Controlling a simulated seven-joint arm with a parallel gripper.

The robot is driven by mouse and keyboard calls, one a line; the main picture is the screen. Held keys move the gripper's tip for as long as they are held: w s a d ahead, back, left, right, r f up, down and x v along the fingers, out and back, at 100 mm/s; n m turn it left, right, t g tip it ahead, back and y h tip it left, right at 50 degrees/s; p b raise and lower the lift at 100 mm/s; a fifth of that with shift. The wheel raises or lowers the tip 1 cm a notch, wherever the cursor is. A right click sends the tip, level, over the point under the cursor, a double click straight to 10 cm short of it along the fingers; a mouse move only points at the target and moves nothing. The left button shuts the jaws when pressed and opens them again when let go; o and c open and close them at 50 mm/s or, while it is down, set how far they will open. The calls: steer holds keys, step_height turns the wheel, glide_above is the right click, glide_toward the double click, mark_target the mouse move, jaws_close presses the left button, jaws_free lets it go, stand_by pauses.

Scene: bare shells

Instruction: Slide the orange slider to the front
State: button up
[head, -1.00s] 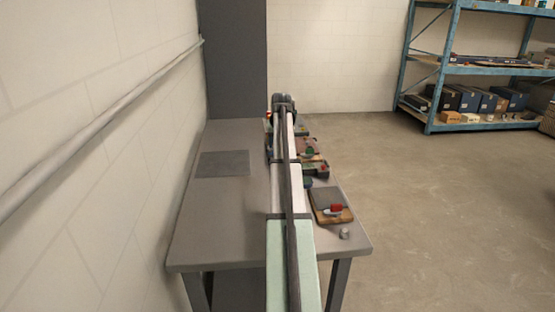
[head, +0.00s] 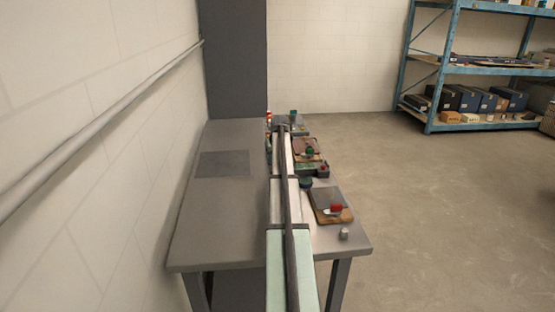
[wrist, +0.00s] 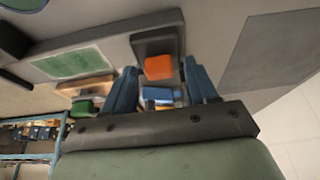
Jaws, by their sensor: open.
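In the wrist view, the orange slider (wrist: 158,67) is a small orange block on a dark grey base (wrist: 152,42). My gripper (wrist: 159,64) is open, with one blue finger on each side of the slider in the picture. I cannot tell how far the fingertips are from it, and no contact shows. In the head view, my arm covers the middle of the table, and the gripper and orange slider cannot be made out.
A blue block (wrist: 158,94) shows between the fingers, and a green block (wrist: 83,107) lies left. On the table (head: 230,225), a red-knobbed board (head: 325,199) and small grey piece (head: 344,233) stand right of my arm. The table's left half is mostly clear.

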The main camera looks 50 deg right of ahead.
jaws_close()
stand_by(0.4)
